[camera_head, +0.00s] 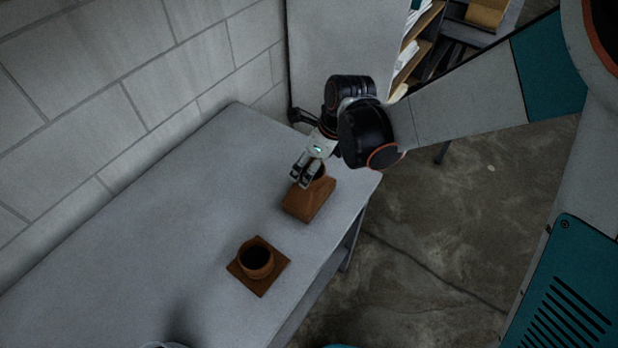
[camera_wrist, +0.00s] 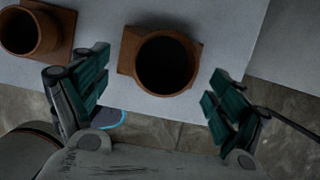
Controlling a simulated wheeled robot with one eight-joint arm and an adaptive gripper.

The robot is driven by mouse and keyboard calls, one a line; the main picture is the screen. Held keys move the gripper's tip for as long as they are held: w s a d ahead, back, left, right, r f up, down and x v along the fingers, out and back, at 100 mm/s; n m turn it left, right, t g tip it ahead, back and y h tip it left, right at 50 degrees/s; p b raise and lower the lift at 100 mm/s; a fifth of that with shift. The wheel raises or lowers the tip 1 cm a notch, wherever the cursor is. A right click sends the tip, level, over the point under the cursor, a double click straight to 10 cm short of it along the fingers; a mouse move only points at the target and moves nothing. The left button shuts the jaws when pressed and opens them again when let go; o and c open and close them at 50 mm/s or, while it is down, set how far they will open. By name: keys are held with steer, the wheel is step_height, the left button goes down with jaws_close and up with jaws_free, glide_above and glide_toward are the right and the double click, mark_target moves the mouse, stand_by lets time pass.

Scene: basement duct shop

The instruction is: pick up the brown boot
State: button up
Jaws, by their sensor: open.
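A brown boot (camera_head: 310,203), with a blocky tapered body and a round collar on top, stands on the grey table near its right edge. In the wrist view the boot (camera_wrist: 128,62) shows from above, its dark round opening facing the camera. My gripper (camera_head: 305,178) is at the boot's collar in the head view and hides part of it. In the wrist view my gripper (camera_wrist: 157,84) has its teal-padded fingers spread wide, one to each side of the boot, with visible gaps. It holds nothing.
A second brown piece, a round collar on a flat square plate (camera_head: 272,276), sits nearer on the table (camera_head: 150,225); it shows at upper left in the wrist view (camera_wrist: 62,22). A block wall (camera_head: 120,70) borders the table. A shelf with papers (camera_head: 418,45) stands behind.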

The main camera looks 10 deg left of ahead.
mark_target(310, 185)
steer(key=x, duration=0.1)
steer(key=b+x, duration=0.1)
steer(key=x, duration=0.1)
steer(key=b+x, duration=0.1)
steer(key=x, duration=0.1)
steer(key=shift+w+d, duration=0.1)
steer(key=shift+w, duration=0.25)
steer(key=shift+r, duration=0.1)
steer(key=c, duration=1.7)
